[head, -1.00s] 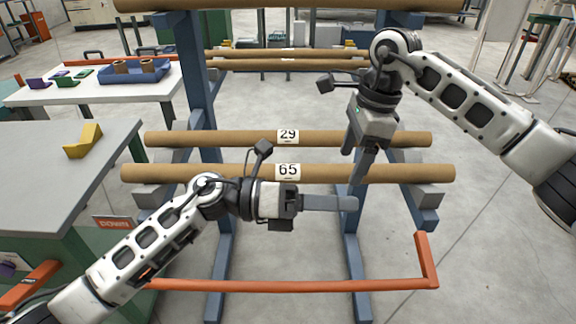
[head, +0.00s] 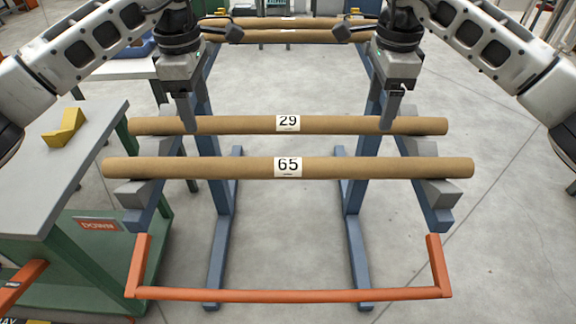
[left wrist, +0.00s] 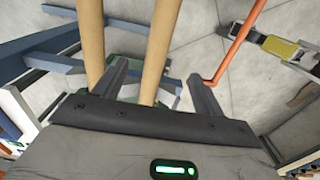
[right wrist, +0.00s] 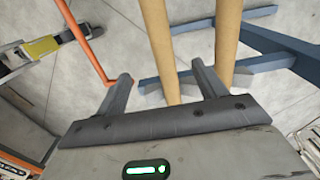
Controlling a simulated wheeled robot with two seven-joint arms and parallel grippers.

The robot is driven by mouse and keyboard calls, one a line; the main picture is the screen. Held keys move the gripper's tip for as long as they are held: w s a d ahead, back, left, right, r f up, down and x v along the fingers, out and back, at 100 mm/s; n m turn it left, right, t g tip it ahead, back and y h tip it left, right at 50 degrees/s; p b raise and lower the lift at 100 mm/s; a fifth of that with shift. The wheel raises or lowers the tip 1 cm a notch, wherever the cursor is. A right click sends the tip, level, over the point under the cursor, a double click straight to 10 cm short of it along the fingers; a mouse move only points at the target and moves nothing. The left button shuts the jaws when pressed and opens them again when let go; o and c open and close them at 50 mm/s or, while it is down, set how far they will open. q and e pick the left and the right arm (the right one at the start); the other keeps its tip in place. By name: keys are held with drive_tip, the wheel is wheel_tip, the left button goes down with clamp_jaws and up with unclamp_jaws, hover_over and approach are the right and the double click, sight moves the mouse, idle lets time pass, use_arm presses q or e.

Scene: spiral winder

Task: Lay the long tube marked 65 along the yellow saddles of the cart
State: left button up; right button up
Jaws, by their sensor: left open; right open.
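The long tube marked 65 (head: 230,168) rests on the front arms of a blue rack, level, its label facing me. My left gripper (head: 188,125) and right gripper (head: 390,125) are open and empty, pointing down above the tubes. In the left wrist view the 65 tube (left wrist: 160,50) runs between the fingers (left wrist: 158,88). In the right wrist view the 65 tube (right wrist: 160,50) also lies between the fingers (right wrist: 163,88). Neither gripper visibly touches it. A yellow saddle (head: 66,128) stands on the grey-topped green cart (head: 45,180) at left; no other saddle shows.
A tube marked 29 (head: 230,125) lies parallel just behind, close to the inner fingers. More tubes (head: 290,36) lie farther back. An orange bar (head: 290,295) with upturned ends crosses in front of the rack. Floor at right is clear.

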sight(211, 160)
use_arm(q)
wheel_tip(211, 160, down, 16)
drive_tip(key=shift+w+r, duration=0.1)
drive_tip(key=shift+r, duration=0.05)
use_arm(e)
wheel_tip(211, 160, down, 16)
drive_tip(key=shift+w+r, duration=0.1)
drive_tip(key=shift+r, duration=0.05)
use_arm(q)
drive_tip(key=c, duration=1.3)
use_arm(e)
drive_tip(key=c, duration=1.3)
